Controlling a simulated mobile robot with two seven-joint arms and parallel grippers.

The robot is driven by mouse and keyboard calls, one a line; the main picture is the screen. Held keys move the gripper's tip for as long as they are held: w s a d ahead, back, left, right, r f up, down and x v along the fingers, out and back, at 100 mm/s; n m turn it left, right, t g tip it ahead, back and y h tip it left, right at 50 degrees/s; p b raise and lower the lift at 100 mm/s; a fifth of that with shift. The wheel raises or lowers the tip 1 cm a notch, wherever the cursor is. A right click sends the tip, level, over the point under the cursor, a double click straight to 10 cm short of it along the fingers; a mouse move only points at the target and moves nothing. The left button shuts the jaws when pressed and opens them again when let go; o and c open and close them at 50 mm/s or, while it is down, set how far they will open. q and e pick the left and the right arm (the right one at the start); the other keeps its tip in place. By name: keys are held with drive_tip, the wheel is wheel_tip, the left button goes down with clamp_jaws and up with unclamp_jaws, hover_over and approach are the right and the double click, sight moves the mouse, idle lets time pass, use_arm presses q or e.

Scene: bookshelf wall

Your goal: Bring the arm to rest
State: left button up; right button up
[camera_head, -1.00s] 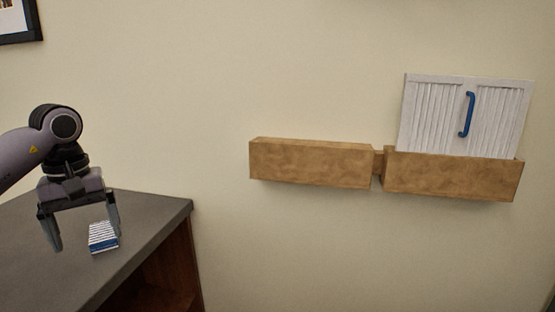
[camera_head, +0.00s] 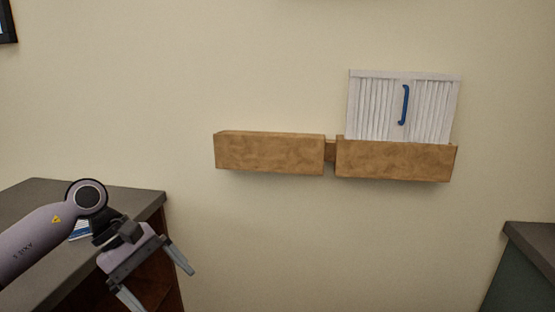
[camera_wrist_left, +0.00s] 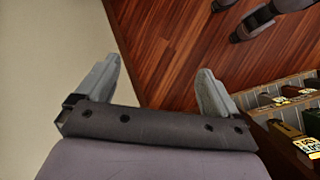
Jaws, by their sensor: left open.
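My left gripper (camera_head: 156,284) is at the lower left of the head view, beside the front edge of the dark-topped cabinet. It is open and empty, its two fingers spread and pointing down to the right. In the left wrist view my left gripper (camera_wrist_left: 158,88) also shows open, with nothing between its fingers and the wood floor beyond. A small blue and white item (camera_head: 80,231) lies on the cabinet top, partly hidden behind my left arm. My right gripper is not in view.
The dark-topped cabinet (camera_head: 30,200) stands at left; another counter (camera_head: 535,240) is at the right edge. Wooden wall holders (camera_head: 270,153) (camera_head: 395,161) hang ahead, the right one holding a white panel (camera_head: 430,108) with a blue handle (camera_head: 404,104). A shelf with boxed items (camera_wrist_left: 300,125) is at right in the wrist view.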

use_arm(q)
drive_tip(key=s+d+f+n+t+h, duration=0.1)
drive_tip(key=s+d+n+t+h, duration=0.1)
drive_tip(key=d+n+t+h, duration=0.5)
drive_tip(key=s+d+n+h, duration=0.2)
drive_tip(key=d+n+h, duration=0.4)
drive_tip(key=d+n, duration=0.5)
drive_tip(key=s+a+f+n+t+y, duration=0.1)
drive_tip(key=a+f+n+t+y, duration=0.45)
drive_tip(key=n, duration=0.95)
drive_tip(key=a+f+n+t+y, duration=0.45)
drive_tip(key=f+n+y, duration=0.25)
drive_tip(key=n, duration=0.7)
drive_tip(key=s+a+f+n+g+y, duration=0.2)
drive_tip(key=s+f+n+g, duration=0.1)
drive_tip(key=s+f+n, duration=0.3)
drive_tip(key=s+a+f+n+g+y, duration=0.2)
drive_tip(key=s+f+n+g+y, duration=0.1)
drive_tip(key=s+f+n, duration=0.3)
wheel_tip(320, 180, down, 2)
drive_tip(key=shift+s+a+f+n, duration=0.15)
drive_tip(key=shift+s+a+n, duration=0.15)
drive_tip(key=shift+s, duration=0.35)
